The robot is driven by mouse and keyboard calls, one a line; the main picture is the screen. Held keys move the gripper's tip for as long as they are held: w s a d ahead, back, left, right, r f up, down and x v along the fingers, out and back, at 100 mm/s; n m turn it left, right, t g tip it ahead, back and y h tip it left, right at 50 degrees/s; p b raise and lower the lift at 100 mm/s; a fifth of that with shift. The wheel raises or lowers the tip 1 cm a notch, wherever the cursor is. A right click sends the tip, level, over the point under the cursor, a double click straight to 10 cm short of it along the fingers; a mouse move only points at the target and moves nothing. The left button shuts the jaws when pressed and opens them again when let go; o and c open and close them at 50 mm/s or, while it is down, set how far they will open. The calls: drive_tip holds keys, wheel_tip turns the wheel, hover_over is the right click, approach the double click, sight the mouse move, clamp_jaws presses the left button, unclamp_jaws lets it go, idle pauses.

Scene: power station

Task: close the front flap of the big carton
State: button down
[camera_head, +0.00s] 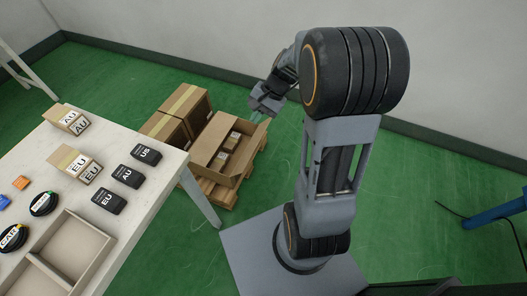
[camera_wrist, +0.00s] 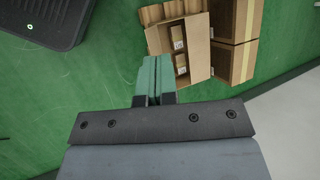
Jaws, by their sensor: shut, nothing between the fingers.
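The big carton (camera_head: 208,146) stands open on a wooden pallet on the green floor, with several small brown boxes (camera_head: 229,142) inside. It also shows in the wrist view (camera_wrist: 196,66), at the upper middle, with the small boxes in it. Its flap nearest the gripper seems to stand outward, but I cannot tell which flap is the front one. My gripper (camera_head: 258,115) is above and beside the carton's far right side in the head view. In the wrist view its green fingers (camera_wrist: 153,78) are together and empty, next to the carton's edge and apparently apart from it.
Closed cartons (camera_head: 187,104) stand beside the open one on the pallet (camera_head: 221,194). A white table (camera_head: 166,152) with small labelled boxes, dark packs and a divided tray is at the left. A wall runs behind. Green floor is free to the right of the pallet.

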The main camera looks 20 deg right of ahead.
drive_tip(key=w+d+f+m+t+y+b, duration=0.2)
drive_tip(key=w+d+f+m+t+b, duration=0.25)
drive_tip(key=f, duration=1.05)
drive_tip(key=w+d+f+m+t+y+b, duration=0.1)
drive_tip(key=d+f+m+t+b, duration=0.4)
drive_tip(key=f, duration=1)
drive_tip(key=w+d+f+m+t+y+b, duration=0.2)
drive_tip(key=d+f+m+b, duration=0.3)
drive_tip(key=d+f+m, duration=0.65)
drive_tip(key=w+a+f+n+b, duration=0.2)
drive_tip(key=w+a, duration=0.7)
drive_tip(key=a, duration=0.2)
drive_tip(key=shift+w+b, duration=0.2)
drive_tip(key=shift+b, duration=0.2)
